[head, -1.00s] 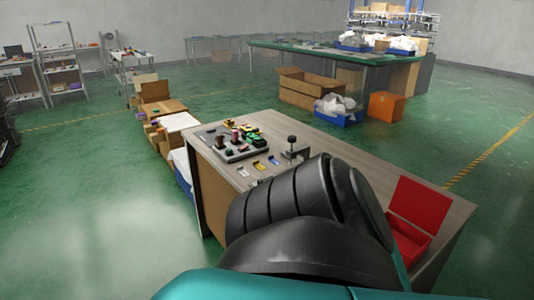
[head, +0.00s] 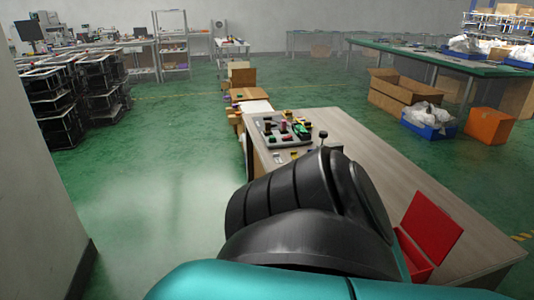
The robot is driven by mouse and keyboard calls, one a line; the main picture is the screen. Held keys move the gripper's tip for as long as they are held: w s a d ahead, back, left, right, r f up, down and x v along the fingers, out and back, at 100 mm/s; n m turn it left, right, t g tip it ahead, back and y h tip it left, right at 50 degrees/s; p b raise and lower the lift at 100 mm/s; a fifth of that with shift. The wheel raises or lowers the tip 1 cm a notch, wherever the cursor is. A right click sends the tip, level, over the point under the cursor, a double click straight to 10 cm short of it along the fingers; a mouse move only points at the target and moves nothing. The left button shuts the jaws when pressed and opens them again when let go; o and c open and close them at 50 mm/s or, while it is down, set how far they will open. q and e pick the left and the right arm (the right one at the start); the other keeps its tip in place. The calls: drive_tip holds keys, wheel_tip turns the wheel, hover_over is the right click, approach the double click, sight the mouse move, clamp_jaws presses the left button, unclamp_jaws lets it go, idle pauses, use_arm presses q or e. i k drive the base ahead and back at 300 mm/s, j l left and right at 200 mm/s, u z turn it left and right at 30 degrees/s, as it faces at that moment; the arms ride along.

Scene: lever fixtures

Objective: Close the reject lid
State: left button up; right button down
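The reject box is a red box (head: 412,257) on the right end of the wood-topped workbench. Its red lid (head: 432,227) stands open, tilted up at the back right side of the box. My own black and teal arm covers the middle of the bench and part of the box's left side. Neither gripper shows in the head view.
The workbench (head: 375,165) holds a grey tray (head: 280,131) with coloured parts at its far end and a black-knobbed lever (head: 323,138). Cardboard boxes (head: 241,76) stand behind it. A wall (head: 40,190) edge is close on the left. Green floor between is clear.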

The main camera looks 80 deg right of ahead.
sight(433, 229)
drive_tip(key=k+l, duration=0.1)
drive_tip(key=k, duration=0.65)
drive_tip(key=z, duration=1.5)
